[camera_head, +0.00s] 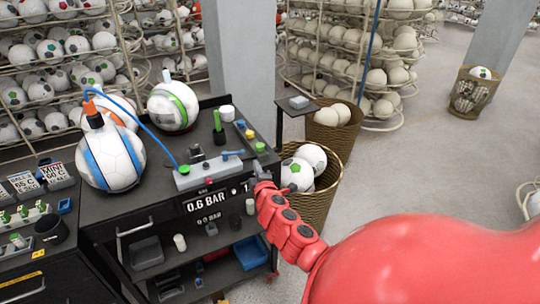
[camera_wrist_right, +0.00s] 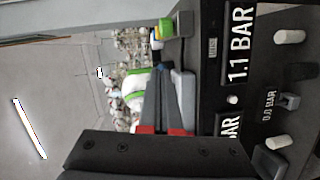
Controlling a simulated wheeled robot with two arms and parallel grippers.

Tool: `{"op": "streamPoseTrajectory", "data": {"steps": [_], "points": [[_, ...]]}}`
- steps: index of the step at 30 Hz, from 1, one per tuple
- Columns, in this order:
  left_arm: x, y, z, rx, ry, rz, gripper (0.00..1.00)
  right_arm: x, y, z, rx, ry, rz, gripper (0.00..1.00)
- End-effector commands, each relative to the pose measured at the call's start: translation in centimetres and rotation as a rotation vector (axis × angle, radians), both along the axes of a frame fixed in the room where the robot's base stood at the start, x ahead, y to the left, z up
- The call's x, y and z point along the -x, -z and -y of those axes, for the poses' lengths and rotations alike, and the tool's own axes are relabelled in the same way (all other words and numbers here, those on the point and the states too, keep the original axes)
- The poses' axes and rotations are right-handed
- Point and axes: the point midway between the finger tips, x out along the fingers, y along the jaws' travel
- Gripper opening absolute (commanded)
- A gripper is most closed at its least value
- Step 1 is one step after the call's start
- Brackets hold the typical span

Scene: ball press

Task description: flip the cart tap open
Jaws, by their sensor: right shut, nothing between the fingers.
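A grey block (camera_head: 197,175) with a green knob and a red button lies on top of the black cart (camera_head: 125,207). A small blue lever (camera_head: 232,153), which looks like the tap, sticks out at the block's right end. My right gripper (camera_head: 261,174) is at the cart's right front corner, right of the lever and apart from it. In the right wrist view its fingers (camera_wrist_right: 160,75) are shut and empty, beside a pale grey block (camera_wrist_right: 184,92). The blue lever cannot be made out in that view. My left gripper is not in view.
A blue hose (camera_head: 140,122) runs from a blue-striped ball (camera_head: 110,157) to the block. Yellow and green pieces (camera_head: 247,132) lie behind the lever. A wicker basket of balls (camera_head: 318,197) stands right of the cart. Pressure readouts (camera_head: 208,204) are on its front.

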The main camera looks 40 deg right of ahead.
Motion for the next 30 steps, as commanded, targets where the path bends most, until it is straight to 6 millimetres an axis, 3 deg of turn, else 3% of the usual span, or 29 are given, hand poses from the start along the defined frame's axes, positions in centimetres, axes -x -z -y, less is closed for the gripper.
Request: {"op": "streamPoseTrajectory", "data": {"steps": [3, 10, 30], "points": [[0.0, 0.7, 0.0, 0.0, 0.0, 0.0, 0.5, 2.3, 0.0, 0.8, 0.001, 0.004, -0.003, 0.0], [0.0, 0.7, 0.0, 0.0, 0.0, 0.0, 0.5, 4.3, -0.6, 1.3, 0.0, 0.003, 0.001, 0.0], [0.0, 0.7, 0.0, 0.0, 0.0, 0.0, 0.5, 4.7, -0.7, 1.3, -0.001, 0.0, 0.0, 0.0]]}}
